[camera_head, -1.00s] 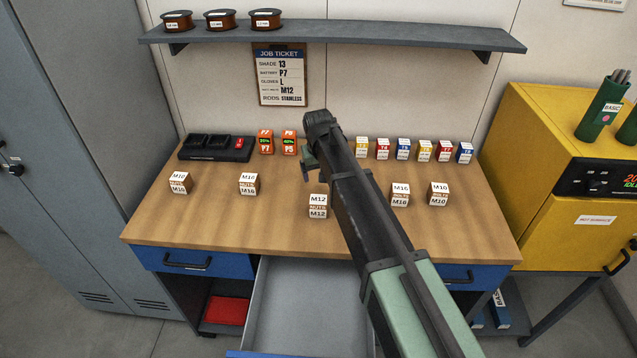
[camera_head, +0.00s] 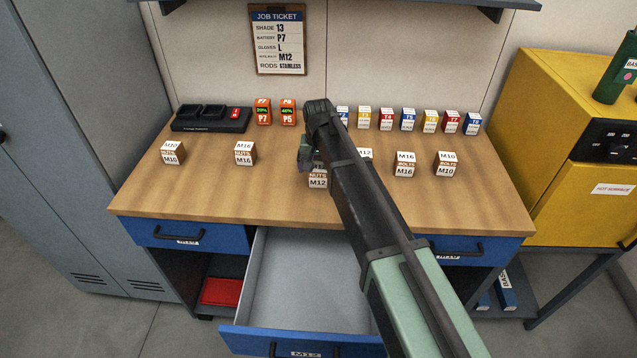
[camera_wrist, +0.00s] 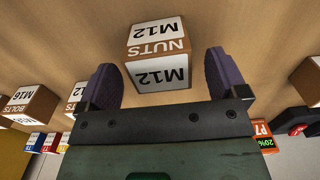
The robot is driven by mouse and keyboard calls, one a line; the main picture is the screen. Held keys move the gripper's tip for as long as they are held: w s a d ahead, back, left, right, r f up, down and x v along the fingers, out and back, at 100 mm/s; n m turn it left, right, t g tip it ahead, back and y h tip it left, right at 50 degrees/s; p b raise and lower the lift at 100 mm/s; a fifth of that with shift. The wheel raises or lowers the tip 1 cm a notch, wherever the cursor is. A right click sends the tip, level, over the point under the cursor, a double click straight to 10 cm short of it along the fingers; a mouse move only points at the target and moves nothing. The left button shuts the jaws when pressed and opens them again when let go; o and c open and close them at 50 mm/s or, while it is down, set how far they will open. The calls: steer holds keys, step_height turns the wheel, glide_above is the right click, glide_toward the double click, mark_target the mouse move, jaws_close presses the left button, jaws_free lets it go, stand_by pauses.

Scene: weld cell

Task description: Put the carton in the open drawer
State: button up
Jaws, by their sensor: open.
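The carton (camera_head: 318,180), a small brown and white box marked NUTS M12, stands on the bench in the middle, partly hidden by my arm. In the wrist view the carton (camera_wrist: 158,55) shows between and just beyond my fingertips. My gripper (camera_wrist: 160,75) is open, with one purple-grey finger at each side of the carton; I cannot tell whether either touches it. In the head view my gripper (camera_head: 307,160) is just above and behind the carton. The open drawer (camera_head: 305,285), grey inside with a blue front labelled M12, is pulled out below the bench and looks empty.
Other cartons stand in the row: M10 (camera_head: 172,153), M16 nuts (camera_head: 244,153), M16 (camera_head: 405,164), M10 bolts (camera_head: 447,164), and an M12 one (camera_head: 365,154) partly behind my arm. Batteries (camera_head: 263,112), a charger (camera_head: 210,118) and small coloured boxes (camera_head: 408,119) line the back.

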step_height(320, 180, down, 3)
steer(key=shift+r+b, duration=0.1)
steer(key=shift+b, duration=0.55)
steer(key=shift+r, duration=0.2)
steer(key=c, duration=1.4)
steer(key=shift+r+p, duration=0.1)
steer(key=shift+p, duration=0.3)
